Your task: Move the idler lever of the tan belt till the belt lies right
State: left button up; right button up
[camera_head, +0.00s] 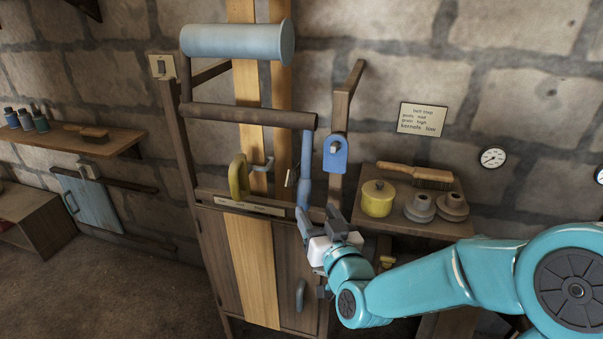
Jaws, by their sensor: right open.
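My left gripper is out of view.
A yellow handle (238,177) stands left of the lever. A blue tab (335,155) hangs on the right post. The right shelf (415,222) holds a yellow pot (378,198), a brush (415,175) and two grey pieces. Open floor (130,290) lies at left.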

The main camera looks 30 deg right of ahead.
aim_at(302, 190)
jog(key=p+x, duration=0.2)
jog(key=x, duration=0.8)
jog(key=shift+f, duration=0.1)
